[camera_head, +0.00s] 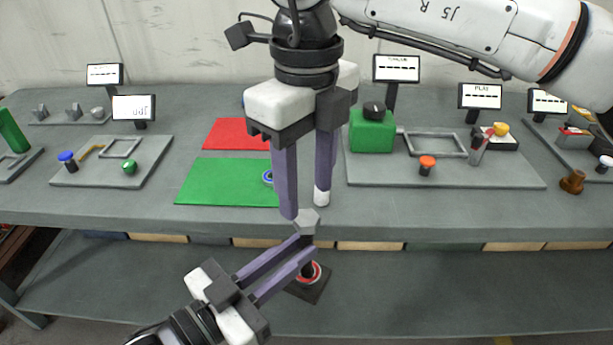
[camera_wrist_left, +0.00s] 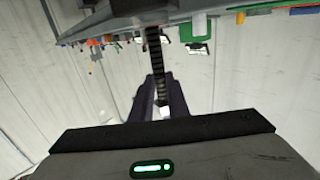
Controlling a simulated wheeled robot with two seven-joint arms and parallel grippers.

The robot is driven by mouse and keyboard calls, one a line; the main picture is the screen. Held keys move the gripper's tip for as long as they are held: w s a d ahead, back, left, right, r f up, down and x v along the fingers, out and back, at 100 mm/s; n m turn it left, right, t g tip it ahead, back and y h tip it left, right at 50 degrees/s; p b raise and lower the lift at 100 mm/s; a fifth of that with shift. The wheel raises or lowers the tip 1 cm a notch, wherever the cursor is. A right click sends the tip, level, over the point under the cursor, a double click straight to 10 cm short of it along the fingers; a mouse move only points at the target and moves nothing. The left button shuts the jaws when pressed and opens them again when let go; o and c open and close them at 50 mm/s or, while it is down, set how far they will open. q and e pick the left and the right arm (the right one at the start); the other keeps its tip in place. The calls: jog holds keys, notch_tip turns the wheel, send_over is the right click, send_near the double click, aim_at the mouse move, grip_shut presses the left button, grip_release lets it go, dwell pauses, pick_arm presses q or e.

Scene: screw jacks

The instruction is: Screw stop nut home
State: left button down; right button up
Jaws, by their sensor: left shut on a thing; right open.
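My left gripper (camera_head: 304,245) comes in from the lower left, shut on a dark threaded spindle (camera_wrist_left: 153,45) in front of the table edge. A grey hexagonal nut (camera_head: 307,220) sits at the spindle's upper end, just above the left fingertips. Below the fingers is a dark square base with a red and white ring (camera_head: 316,272); the fingers partly hide it. My right gripper (camera_head: 306,200) points down from above, open, with its fingertips apart just above and behind the nut. A pale piece shows in the left wrist view (camera_wrist_left: 165,112) between the fingers, too small to identify.
A green mat (camera_head: 225,182) and a red mat (camera_head: 235,135) lie on the table. A grey board (camera_head: 480,178) with a green block (camera_head: 371,135) stands at right, another board (camera_head: 90,175) at left. A white cylindrical piece (camera_head: 322,197) shows by the right finger. A lower shelf (camera_head: 430,290) is mostly clear.

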aim_at(306, 216)
pick_arm(q)
jog(key=shift+r, duration=0.3)
pick_arm(e)
notch_tip(306, 216, up, 2)
jog(key=n, duration=0.6)
jog(key=r+n, duration=0.1)
jog(key=n, duration=0.1)
jog(key=shift+r, duration=0.2)
jog(key=shift+f, duration=0.1)
jog(key=shift+f, duration=3.95)
jog(key=c, duration=1.1)
jog(key=o, duration=1.2)
jog(key=shift+r, duration=0.1)
